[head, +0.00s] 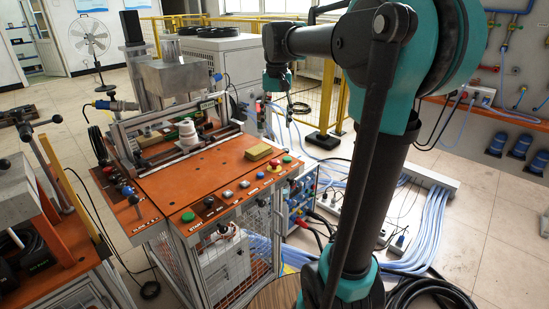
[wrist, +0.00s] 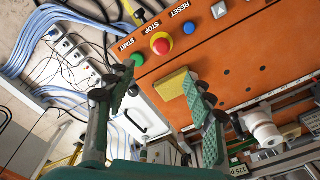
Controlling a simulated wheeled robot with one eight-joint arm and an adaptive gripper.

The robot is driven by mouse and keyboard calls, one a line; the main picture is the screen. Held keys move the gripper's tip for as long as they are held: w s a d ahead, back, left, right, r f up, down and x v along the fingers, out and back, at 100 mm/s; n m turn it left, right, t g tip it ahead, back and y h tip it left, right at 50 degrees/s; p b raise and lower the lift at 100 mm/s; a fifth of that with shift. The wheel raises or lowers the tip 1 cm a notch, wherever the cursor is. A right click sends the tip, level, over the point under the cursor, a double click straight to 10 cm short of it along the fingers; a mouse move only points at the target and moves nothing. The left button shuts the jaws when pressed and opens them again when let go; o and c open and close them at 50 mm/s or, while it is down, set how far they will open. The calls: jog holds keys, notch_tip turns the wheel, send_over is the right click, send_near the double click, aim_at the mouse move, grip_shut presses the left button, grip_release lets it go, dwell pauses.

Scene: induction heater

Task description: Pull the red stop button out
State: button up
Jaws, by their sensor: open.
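The red stop button (head: 276,163) has a yellow ring and sits on the right front of the orange panel. In the wrist view, the red stop button (wrist: 161,43) lies near the STOP label, between a green START button (wrist: 138,59) and a blue RESET button (wrist: 189,28). My gripper (wrist: 158,75) is open and empty, its two textured fingers spread apart. The button shows beyond the fingertips, between their lines. In the head view, my gripper (head: 278,112) hangs behind the panel's right back side, apart from the button.
A yellow block (head: 258,152) lies on the panel close to the stop button; it appears beside the right finger in the wrist view (wrist: 172,84). Blue hoses (head: 430,220) run along the floor at right.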

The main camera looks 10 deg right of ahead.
aim_at(274, 161)
jog(key=f, duration=1)
jog(key=w+f, duration=0.1)
jog(key=f, duration=0.4)
jog(key=shift+a, duration=0.25)
jog(key=shift+r, duration=0.1)
jog(key=shift+c, duration=0.2)
grip_shut()
